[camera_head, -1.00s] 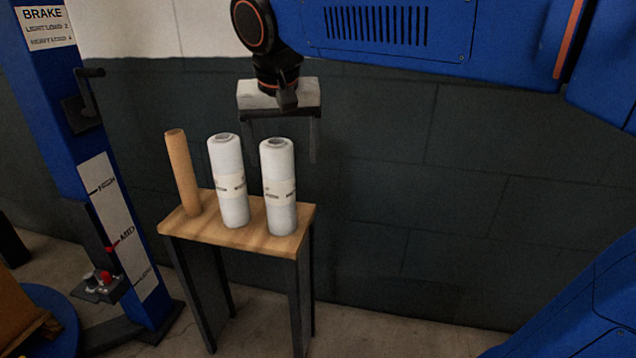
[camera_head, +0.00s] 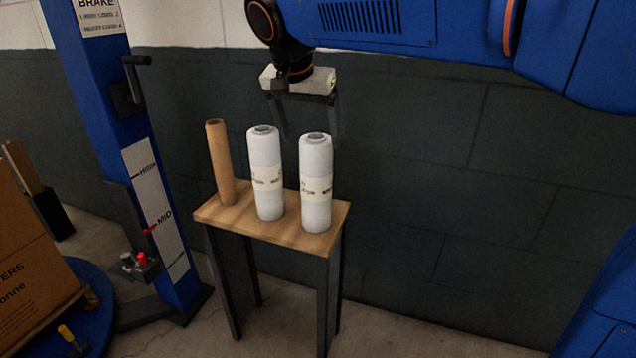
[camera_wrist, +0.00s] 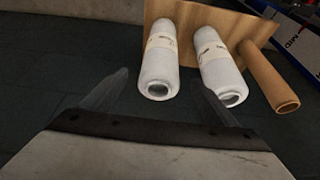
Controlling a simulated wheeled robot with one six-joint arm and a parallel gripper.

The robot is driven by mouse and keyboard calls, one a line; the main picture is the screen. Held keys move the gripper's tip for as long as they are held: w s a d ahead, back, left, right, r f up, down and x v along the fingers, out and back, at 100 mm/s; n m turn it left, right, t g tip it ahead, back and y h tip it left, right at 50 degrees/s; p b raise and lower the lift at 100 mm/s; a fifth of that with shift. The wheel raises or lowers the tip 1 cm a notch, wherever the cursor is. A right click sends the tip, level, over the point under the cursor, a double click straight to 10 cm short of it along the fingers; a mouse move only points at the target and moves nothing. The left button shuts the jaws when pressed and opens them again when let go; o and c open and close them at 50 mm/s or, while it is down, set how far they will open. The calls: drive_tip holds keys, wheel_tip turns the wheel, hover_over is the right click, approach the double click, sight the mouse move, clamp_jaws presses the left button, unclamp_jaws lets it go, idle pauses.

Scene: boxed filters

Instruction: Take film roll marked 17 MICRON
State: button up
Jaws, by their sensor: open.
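Two white film rolls stand upright side by side on a small wooden-topped stand (camera_head: 240,228): a middle roll (camera_head: 266,200) and a right roll (camera_head: 316,208). Each has a pale label band with print too small to read, so I cannot tell which is marked 17 MICRON. In the wrist view the right roll (camera_wrist: 158,75) is on the left and the middle roll (camera_wrist: 218,70) is beside it. My gripper (camera_head: 309,124) is open and empty, above and behind the rolls near the right one. Its fingers also show in the wrist view (camera_wrist: 164,84), apart from both rolls.
A brown cardboard tube (camera_head: 221,165) stands at the stand's left end. A blue wrapper column (camera_head: 112,100) with a crank rises to the left, and a brown carton (camera_head: 30,265) is at lower left. A dark block wall is close behind; the floor right of the stand looks clear.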

sight(312, 144)
drive_tip(key=x, duration=0.5)
drive_tip(key=shift+f, duration=0.25)
drive_tip(key=shift+w+x, duration=0.2)
drive_tip(key=shift+x, duration=2.5)
drive_tip(key=shift+r, duration=0.1)
drive_tip(key=c, duration=1.8)
clamp_jaws()
drive_tip(key=shift+r, duration=0.15)
